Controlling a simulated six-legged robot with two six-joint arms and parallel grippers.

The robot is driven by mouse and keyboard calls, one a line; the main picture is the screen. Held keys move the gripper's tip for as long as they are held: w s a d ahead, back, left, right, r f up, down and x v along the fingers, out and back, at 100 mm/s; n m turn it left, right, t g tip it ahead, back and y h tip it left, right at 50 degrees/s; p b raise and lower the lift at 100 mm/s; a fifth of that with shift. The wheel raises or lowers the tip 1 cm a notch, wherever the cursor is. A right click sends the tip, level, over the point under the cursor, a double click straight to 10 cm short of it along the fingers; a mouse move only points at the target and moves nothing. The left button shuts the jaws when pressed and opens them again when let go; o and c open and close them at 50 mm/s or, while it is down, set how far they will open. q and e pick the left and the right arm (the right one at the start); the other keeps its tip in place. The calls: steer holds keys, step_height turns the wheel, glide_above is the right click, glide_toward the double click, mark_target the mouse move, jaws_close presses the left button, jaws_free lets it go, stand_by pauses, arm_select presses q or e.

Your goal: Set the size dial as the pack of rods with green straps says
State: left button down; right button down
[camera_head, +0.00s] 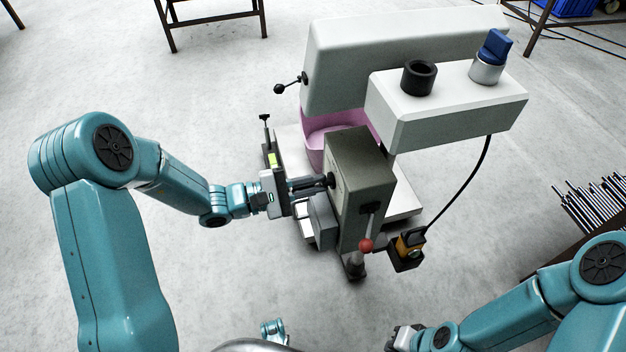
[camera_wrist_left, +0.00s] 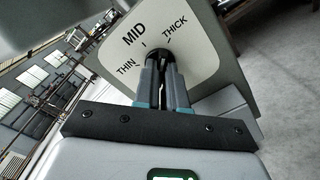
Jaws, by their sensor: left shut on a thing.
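The size dial is on the side of a grey-green box on the machine. Its white plate (camera_wrist_left: 205,62) reads THIN, MID and THICK in the left wrist view. My left gripper (camera_head: 316,183) is shut on the dial's dark knob (camera_wrist_left: 158,58), which also shows in the head view (camera_head: 331,180). The fingers hide much of the knob, so I cannot tell which mark it points to. My right gripper (camera_head: 402,339) is at the bottom edge of the head view, its jaws unclear. I see no green straps.
The grey machine (camera_head: 400,55) has a pink tub (camera_head: 318,140), a red-tipped lever (camera_head: 366,245) and a blue-topped knob (camera_head: 493,50). Metal rods (camera_head: 595,205) lie on a rack at the right.

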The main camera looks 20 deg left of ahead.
arm_select(q)
steer(key=n+p, duration=0.3)
steer(key=n, duration=0.2)
steer(key=shift+r+n+p, duration=0.15)
steer(key=shift+n+p, duration=0.15)
steer(key=shift+p, duration=0.05)
steer(key=shift+f+n+p, duration=0.2)
steer(key=shift+n+p, duration=1.25)
steer(key=shift+n, duration=0.65)
steer(key=c, duration=1.2)
jaws_free()
steer(key=p+v, duration=0.1)
steer(key=v, duration=1.5)
steer(key=shift+s+p, duration=0.15)
steer(key=shift+p, duration=0.2)
